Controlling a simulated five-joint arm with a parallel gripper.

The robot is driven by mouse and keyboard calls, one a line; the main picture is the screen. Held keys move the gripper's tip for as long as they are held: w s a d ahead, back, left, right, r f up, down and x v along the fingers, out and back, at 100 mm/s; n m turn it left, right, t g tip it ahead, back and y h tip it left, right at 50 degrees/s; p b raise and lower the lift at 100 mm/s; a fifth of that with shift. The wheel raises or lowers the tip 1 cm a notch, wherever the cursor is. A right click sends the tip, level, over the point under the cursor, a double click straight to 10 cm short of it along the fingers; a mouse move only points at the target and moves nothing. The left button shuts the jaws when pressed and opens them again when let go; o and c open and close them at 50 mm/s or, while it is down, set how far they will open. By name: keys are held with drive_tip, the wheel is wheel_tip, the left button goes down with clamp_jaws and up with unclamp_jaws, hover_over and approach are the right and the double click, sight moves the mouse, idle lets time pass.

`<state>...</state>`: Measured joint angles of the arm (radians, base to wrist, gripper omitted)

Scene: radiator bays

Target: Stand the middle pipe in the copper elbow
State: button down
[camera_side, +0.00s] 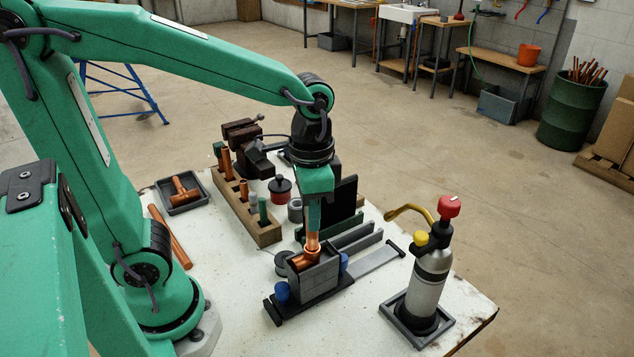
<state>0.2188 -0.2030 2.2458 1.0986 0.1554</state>
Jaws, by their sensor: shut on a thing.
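My gripper (313,222) points straight down over the white bench and is shut on a short upright copper pipe (312,241). Its jaws hide the pipe's upper part. The copper elbow (299,262) lies in a grey block-shaped holder (317,279) near the bench's front middle. The pipe's lower end is at the elbow's raised mouth; I cannot tell whether it is inside or just above. A wooden rack (262,237) to the left holds several upright pieces, among them a copper one (227,163).
A torch bottle (429,283) with a red knob stands in a square tray at right. A dark upright plate (343,200) is close behind my gripper. A vise (250,150) is behind the rack. A small tray (201,198) and copper pipe (168,237) lie at left.

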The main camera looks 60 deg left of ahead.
drive_tip(key=shift+f, duration=0.3)
drive_tip(key=shift+f, duration=0.15)
idle(0.3)
drive_tip(key=shift+f, duration=0.6)
drive_tip(key=c, duration=1.2)
unclamp_jaws()
drive_tip(key=shift+r, duration=0.1)
drive_tip(key=shift+r, duration=3.45)
